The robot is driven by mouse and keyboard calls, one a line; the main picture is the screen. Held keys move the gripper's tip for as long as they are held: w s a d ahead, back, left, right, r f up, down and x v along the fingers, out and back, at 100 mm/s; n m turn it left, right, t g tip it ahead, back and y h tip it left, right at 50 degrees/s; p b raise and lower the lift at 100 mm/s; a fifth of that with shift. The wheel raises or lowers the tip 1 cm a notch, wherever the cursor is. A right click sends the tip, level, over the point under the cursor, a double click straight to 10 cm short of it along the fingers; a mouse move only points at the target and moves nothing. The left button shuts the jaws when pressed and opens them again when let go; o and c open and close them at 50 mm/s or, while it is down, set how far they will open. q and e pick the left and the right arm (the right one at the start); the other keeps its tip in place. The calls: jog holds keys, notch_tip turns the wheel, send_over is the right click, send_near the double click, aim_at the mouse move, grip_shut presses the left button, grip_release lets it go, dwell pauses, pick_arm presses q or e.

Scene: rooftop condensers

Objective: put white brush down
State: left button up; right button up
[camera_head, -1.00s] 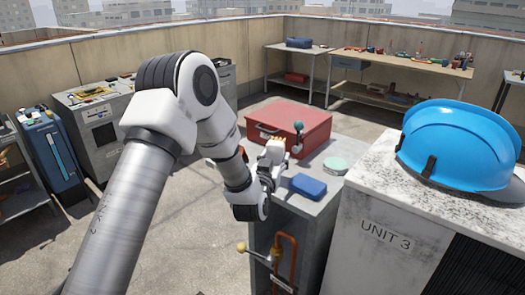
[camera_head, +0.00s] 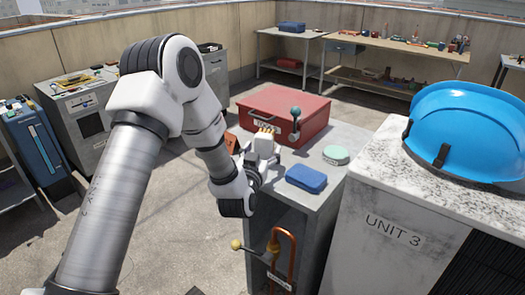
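My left arm comes in from the left. Its gripper (camera_head: 253,162) is over the left part of the grey cabinet top (camera_head: 318,181), in front of the red toolbox. It appears shut on the white brush (camera_head: 263,145), a small pale thing with tan bristles pointing up and away. The fingers are small and partly hidden by the wrist, and I cannot tell whether the brush touches the cabinet top. My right gripper is not in view.
On the cabinet top are the red toolbox (camera_head: 285,108), a blue sponge-like block (camera_head: 306,178) and a mint-green round thing (camera_head: 335,154). A blue hard hat (camera_head: 467,130) sits on the unit labelled UNIT 3 at right. Copper pipe (camera_head: 291,252) runs below.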

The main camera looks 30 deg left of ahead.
pick_arm(q)
jog(key=shift+w, duration=0.1)
jog(key=v, duration=1.2)
jog(key=shift+p, duration=0.3)
